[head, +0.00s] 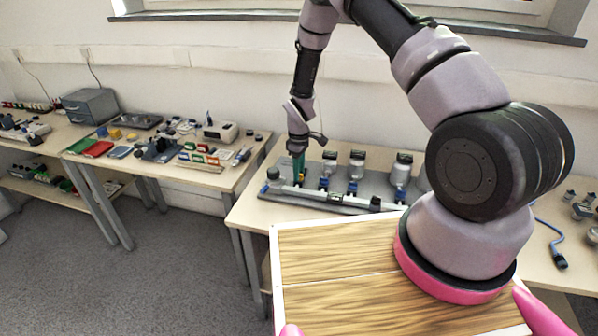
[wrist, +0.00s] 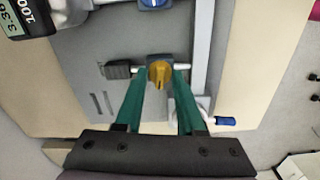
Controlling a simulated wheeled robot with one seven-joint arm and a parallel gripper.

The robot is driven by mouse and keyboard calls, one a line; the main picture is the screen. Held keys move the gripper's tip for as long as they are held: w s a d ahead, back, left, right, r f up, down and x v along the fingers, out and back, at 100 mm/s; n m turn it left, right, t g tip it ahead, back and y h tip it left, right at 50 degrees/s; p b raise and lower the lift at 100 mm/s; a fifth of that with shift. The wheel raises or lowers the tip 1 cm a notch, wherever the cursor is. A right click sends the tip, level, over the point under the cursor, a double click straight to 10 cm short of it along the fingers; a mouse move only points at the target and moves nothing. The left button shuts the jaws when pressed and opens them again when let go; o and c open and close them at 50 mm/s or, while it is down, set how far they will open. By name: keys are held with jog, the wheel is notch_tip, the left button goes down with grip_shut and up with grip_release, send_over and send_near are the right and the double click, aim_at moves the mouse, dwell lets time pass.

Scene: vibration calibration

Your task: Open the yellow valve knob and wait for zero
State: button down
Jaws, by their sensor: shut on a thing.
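The yellow valve knob (wrist: 160,74) sits on a dark valve body on a grey panel (wrist: 90,60) in the wrist view. My gripper (wrist: 160,80) has green fingers, one on each side of the knob, and is shut on it. In the head view my gripper (head: 298,165) reaches down to the left part of the grey panel (head: 350,186). The knob shows there only as a small yellow spot (head: 303,175) beside the green fingers. A gauge with a digital display (wrist: 14,22) shows at the upper left of the wrist view, partly cut off.
Several gauges with blue knobs, such as one gauge (head: 357,160), stand along the panel. A blue-handled lever (wrist: 225,121) lies right of my fingers. A left table (head: 240,175) holds many small parts. A wooden top (head: 340,285) fills the foreground.

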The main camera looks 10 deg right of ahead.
jog(key=m, duration=1.2)
jog(key=shift+m, duration=2.2)
jog(key=c, duration=0.5)
grip_release()
